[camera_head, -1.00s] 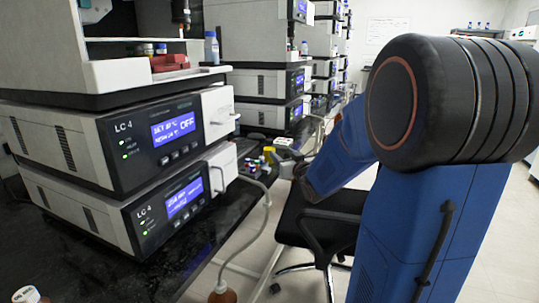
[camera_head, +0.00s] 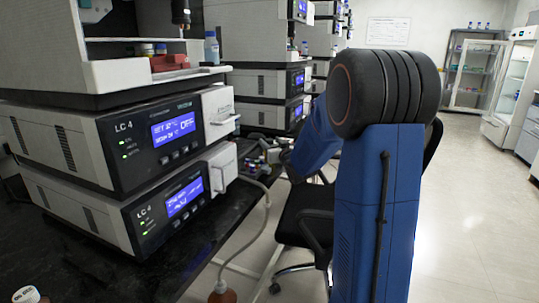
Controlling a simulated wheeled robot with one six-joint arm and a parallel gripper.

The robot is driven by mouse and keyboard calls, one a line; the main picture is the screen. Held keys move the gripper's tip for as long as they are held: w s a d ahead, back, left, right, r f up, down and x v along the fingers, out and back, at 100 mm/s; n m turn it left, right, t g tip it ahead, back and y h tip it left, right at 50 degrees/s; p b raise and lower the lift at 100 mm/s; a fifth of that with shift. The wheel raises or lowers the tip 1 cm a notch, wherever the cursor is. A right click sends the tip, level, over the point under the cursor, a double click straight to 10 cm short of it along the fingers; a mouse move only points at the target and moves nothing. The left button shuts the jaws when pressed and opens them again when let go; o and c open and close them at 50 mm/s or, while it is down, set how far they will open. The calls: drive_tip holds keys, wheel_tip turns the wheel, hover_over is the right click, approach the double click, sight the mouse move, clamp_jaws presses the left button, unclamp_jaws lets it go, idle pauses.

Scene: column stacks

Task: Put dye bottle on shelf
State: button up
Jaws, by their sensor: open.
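I cannot tell for certain which container is the dye bottle. A clear bottle with a blue cap (camera_head: 211,48) stands upright on top of the near instrument stack. A white-capped bottle (camera_head: 25,295) shows at the lower left edge, cut off by the frame. A grey metal shelf (camera_head: 452,75) stands at the back right, with small blue-capped bottles on top. My gripper (camera_head: 254,150) is small and dark at the bench's far end, beyond the near stack. It is open, and my blue arm partly hides that area.
The near LC 4 instruments (camera_head: 160,137) fill the left of the black bench (camera_head: 150,270). A brown bottle (camera_head: 222,295) with a tube sits low by the bench edge. A black chair (camera_head: 305,215) stands close to my arm. The floor (camera_head: 470,220) at right is clear.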

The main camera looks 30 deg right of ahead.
drive_tip(key=shift+w+d, duration=0.15)
drive_tip(key=shift+w, duration=1.25)
drive_tip(key=shift+w+d, duration=0.1)
drive_tip(key=shift+w, duration=1.25)
drive_tip(key=shift+c, duration=0.5)
clamp_jaws()
